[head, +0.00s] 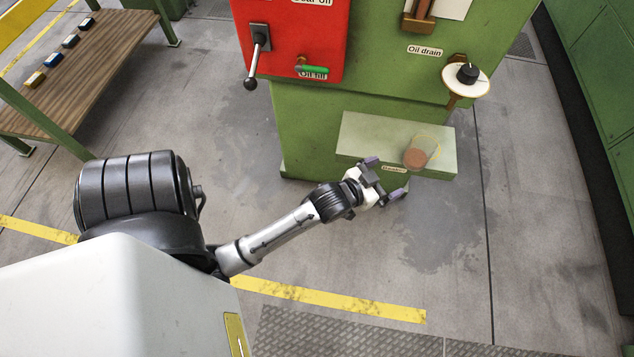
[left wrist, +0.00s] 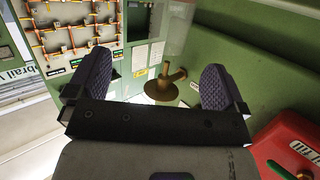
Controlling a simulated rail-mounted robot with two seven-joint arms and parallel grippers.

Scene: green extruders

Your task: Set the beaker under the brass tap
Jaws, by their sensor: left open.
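The clear beaker (head: 421,152), with a yellowish rim and a reddish-brown patch showing at its bottom, stands on the pale green ledge (head: 370,138) low on the machine. The brass tap (head: 454,97) sticks out above and to the right of it, under a white disc with a black knob (head: 467,73). My left gripper (head: 385,182) is open and empty at the ledge's front edge, left of and below the beaker. In the left wrist view a brass fitting (left wrist: 163,88) shows between the open fingers; no beaker is discernible there. My right gripper is out of view.
A red panel (head: 290,40) with a black-knobbed lever (head: 251,82) and a green handle (head: 312,69) is on the machine's left. A wooden bench (head: 85,70) stands at the upper left. Green cabinets (head: 605,90) line the right. The floor before the ledge is clear.

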